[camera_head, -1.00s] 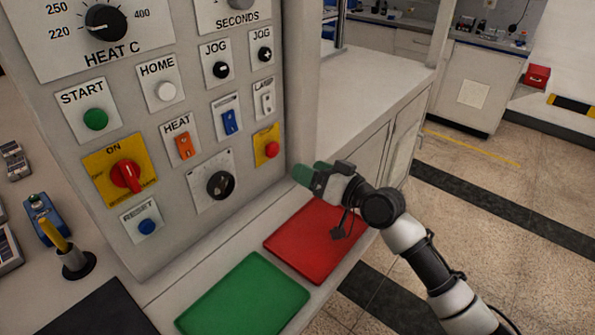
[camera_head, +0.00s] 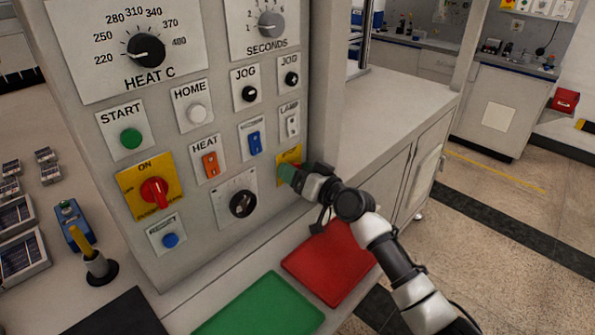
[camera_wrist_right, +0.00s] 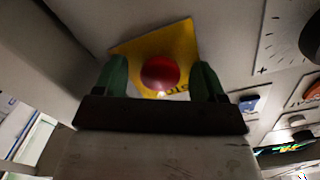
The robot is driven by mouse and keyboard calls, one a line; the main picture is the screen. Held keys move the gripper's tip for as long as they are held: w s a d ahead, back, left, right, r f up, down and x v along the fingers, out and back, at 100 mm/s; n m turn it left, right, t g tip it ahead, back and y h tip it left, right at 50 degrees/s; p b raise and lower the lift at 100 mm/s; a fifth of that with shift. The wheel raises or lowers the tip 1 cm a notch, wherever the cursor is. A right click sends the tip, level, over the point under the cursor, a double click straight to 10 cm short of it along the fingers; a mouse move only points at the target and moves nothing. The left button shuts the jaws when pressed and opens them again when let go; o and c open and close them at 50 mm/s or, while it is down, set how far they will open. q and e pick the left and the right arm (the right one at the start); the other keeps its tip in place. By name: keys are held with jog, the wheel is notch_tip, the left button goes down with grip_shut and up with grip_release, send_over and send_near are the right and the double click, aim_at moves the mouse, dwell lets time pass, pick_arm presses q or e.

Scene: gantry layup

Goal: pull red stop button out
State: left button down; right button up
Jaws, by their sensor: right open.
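The red stop button (camera_wrist_right: 160,74) sits on a yellow plate (camera_wrist_right: 178,38) on the control panel. In the right wrist view it shows between the two green fingers of my right gripper (camera_wrist_right: 161,80), which is open, with one finger on each side. I cannot tell whether the fingers touch the button. In the head view my right gripper (camera_head: 288,173) is at the panel, in front of the yellow plate (camera_head: 289,154), and hides most of the button. My left gripper is not in view.
The panel (camera_head: 275,215) carries a red rotary ON switch (camera_head: 155,191), a black dial (camera_head: 243,204) and several other controls. Green (camera_head: 262,310) and red (camera_head: 328,264) mats lie on the ledge below. A white counter (camera_head: 400,85) stands to the right.

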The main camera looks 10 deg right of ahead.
jog(key=c, duration=1)
jog(key=shift+s+d, duration=0.2)
jog(key=shift+s, duration=0.05)
jog(key=shift+s+d, duration=0.2)
jog(key=shift+s, duration=0.1)
jog(key=o, duration=1)
jog(key=shift+w, duration=0.1)
